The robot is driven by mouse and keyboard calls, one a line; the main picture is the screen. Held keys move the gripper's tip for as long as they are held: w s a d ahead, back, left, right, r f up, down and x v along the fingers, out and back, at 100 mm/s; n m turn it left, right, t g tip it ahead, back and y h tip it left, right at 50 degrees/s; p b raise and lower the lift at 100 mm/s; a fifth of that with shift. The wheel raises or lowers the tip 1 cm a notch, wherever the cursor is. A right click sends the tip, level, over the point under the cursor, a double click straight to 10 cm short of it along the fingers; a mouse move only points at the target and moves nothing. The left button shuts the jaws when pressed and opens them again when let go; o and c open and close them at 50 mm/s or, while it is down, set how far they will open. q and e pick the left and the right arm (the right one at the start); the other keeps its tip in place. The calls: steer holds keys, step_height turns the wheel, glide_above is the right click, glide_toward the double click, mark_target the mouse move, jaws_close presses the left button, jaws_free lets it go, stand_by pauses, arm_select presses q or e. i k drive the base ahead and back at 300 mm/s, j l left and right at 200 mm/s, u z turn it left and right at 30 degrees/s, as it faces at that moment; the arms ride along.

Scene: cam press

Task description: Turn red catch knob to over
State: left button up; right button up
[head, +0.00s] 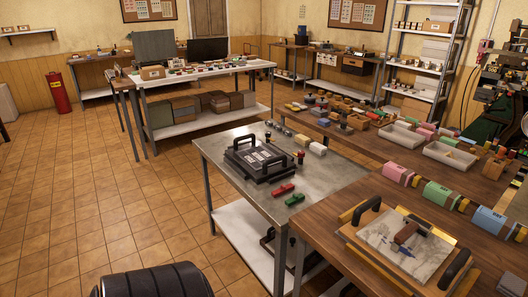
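A dark press-like fixture (258,165) with two black handles stands on the grey metal-topped table (225,141) in the middle of the head view. A small dark knob with a reddish top (300,156) stands at its right side, and a similar one (267,136) stands behind it. They are too small to tell which is the catch knob or how it is turned. Neither of my grippers is in view.
A red piece (283,189) and a green piece (294,200) lie on the metal table's front right. A wooden bench (340,222) with a handled board (400,243) adjoins at the right. Tiled floor (120,215) is open at the left.

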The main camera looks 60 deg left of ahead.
mark_target(300, 154)
steer(key=u, duration=1.65)
steer(key=i+j, duration=0.15)
steer(key=i+u, duration=0.05)
steer(key=i, duration=0.05)
